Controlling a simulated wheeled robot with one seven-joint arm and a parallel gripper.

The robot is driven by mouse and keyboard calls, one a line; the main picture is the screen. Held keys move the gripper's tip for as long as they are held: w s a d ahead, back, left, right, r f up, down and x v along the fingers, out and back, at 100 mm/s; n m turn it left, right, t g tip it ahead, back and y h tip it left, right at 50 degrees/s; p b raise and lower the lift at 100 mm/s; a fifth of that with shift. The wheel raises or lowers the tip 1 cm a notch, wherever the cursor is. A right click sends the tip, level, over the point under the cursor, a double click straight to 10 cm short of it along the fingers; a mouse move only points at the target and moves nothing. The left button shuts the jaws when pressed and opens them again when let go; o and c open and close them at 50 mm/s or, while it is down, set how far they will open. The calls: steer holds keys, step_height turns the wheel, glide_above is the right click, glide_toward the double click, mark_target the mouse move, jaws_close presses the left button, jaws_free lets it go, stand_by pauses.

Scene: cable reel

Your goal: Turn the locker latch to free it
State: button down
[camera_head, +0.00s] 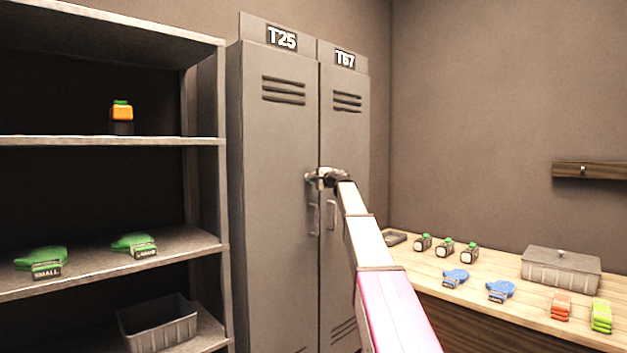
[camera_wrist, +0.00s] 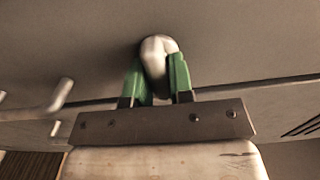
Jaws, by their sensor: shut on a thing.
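Two grey lockers stand side by side, labelled T25 (camera_head: 280,150) and T67 (camera_head: 345,130), with their doors shut. My gripper (camera_head: 320,178) is at the right edge of the T25 door, above its handle (camera_head: 314,219). In the wrist view my gripper (camera_wrist: 157,72) has its two green fingers closed on either side of a pale, rounded latch (camera_wrist: 154,47) that sticks out from the door. The fingers cover part of the latch. In the head view the gripper mostly hides it, so its exact turn is hard to tell.
The T67 handle (camera_head: 331,215) is close by on the right. A shelf unit (camera_head: 110,141) with green items stands at left. At right, a wooden table (camera_head: 420,262) holds small bottles, blue items and a lidded grey box (camera_head: 561,272).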

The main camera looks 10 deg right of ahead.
steer(key=shift+w, duration=0.15)
steer(key=c, duration=1.1)
jaws_free()
steer(key=shift+a, duration=0.1)
steer(key=v, duration=1.1)
